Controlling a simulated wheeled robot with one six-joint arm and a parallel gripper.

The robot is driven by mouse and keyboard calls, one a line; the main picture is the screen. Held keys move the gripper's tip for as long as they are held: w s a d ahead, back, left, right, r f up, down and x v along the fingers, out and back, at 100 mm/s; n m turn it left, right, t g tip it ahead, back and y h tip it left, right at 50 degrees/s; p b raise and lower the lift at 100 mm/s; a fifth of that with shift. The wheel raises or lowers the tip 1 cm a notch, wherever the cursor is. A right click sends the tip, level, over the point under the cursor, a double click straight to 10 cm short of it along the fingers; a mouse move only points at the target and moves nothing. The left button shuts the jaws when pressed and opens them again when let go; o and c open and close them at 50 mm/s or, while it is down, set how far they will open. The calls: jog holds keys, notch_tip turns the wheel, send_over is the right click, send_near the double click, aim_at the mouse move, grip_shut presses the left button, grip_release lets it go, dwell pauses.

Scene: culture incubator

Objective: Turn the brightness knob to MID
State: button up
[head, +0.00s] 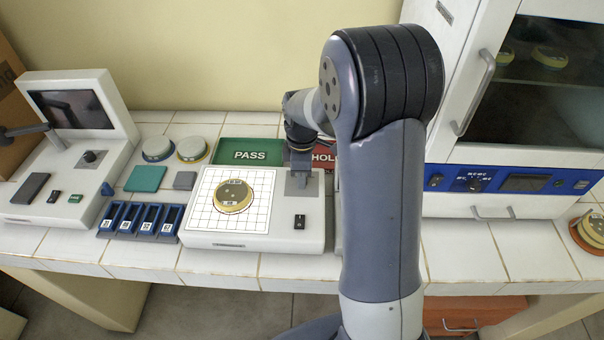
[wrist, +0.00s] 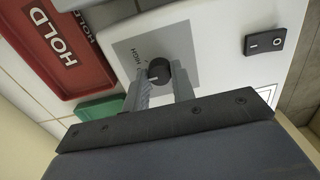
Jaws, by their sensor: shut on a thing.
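The brightness knob (wrist: 159,71) is a small dark round knob on a grey label plate on the white light box (head: 255,242). In the wrist view my gripper (wrist: 160,88) has its two grey fingers on either side of the knob, shut on it. The word HIGH shows on the plate beside the knob; the other markings and the knob's pointer are too covered or small to read. In the head view my gripper (head: 300,178) stands over the plate (head: 309,189) and hides the knob.
A culture dish (head: 234,196) sits on the box's lit grid. A black rocker switch (head: 299,221) is near the plate, also in the wrist view (wrist: 265,40). The green PASS tray (head: 251,146) and red HOLD tray (wrist: 58,45) lie behind. The incubator (head: 500,200) stands at right.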

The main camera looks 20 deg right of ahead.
jog(key=o, duration=1)
notch_tip(320, 180, up, 11)
jog(key=shift+f+b, duration=0.1)
jog(key=shift+b, duration=0.25)
jog(key=shift+f, duration=0.1)
notch_tip(320, 180, down, 11)
jog(key=shift+r+p, duration=0.2)
jog(key=shift+p, duration=0.15)
jog(key=shift+r, duration=0.15)
